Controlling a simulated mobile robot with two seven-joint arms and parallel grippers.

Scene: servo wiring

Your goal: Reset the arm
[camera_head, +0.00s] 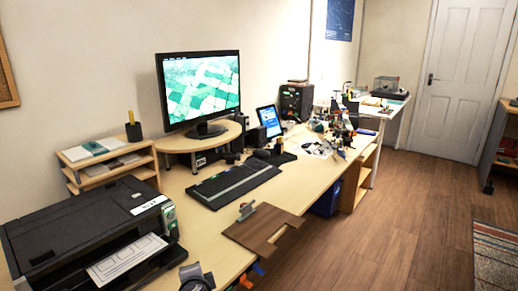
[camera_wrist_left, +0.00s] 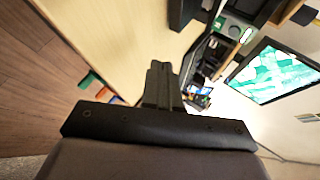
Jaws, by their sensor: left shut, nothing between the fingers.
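My left gripper (camera_wrist_left: 160,68) shows in the left wrist view as dark fingers together, with nothing seen between them. It points along the pale desk (camera_wrist_left: 110,30), close to its front edge; I cannot tell whether it touches anything. In the head view I cannot clearly make out this gripper; a grey and black piece (camera_head: 195,278) at the bottom edge is too cut off to name. My right gripper is in neither view.
A printer (camera_head: 75,230) stands at the near left, then a keyboard (camera_head: 235,183), a monitor (camera_head: 200,88) and a brown board (camera_head: 262,228). Coloured clips (camera_wrist_left: 95,85) hang at the front edge. Clutter (camera_head: 335,135) covers the far end. Open floor (camera_head: 380,225) lies right.

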